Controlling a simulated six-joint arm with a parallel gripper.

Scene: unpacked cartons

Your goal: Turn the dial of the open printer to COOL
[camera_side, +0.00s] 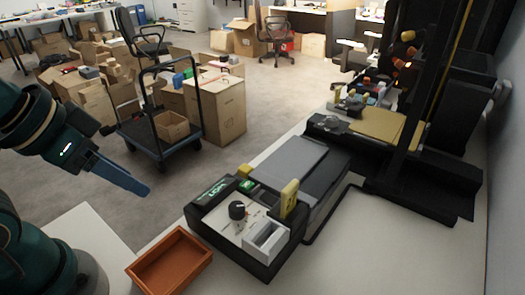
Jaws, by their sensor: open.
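A black printer (207,203) stands on the white table. Its white front panel carries a round black dial (237,210) with a pale mark on top. The words around the dial are too small to read, so its setting cannot be told. My gripper (138,188) is open and empty at the left, with its blue fingers pointing right and down. It is apart from the printer, to the left of the dial. The fingers overlap in this view, so the gap between them is hidden.
A yellow upright part (289,199) and a white socket-like block (266,240) stand right of the dial. An orange tray (170,262) lies in front of the printer. A tall dark machine (425,170) stands behind. A cart (165,135) and cartons (217,105) are on the floor.

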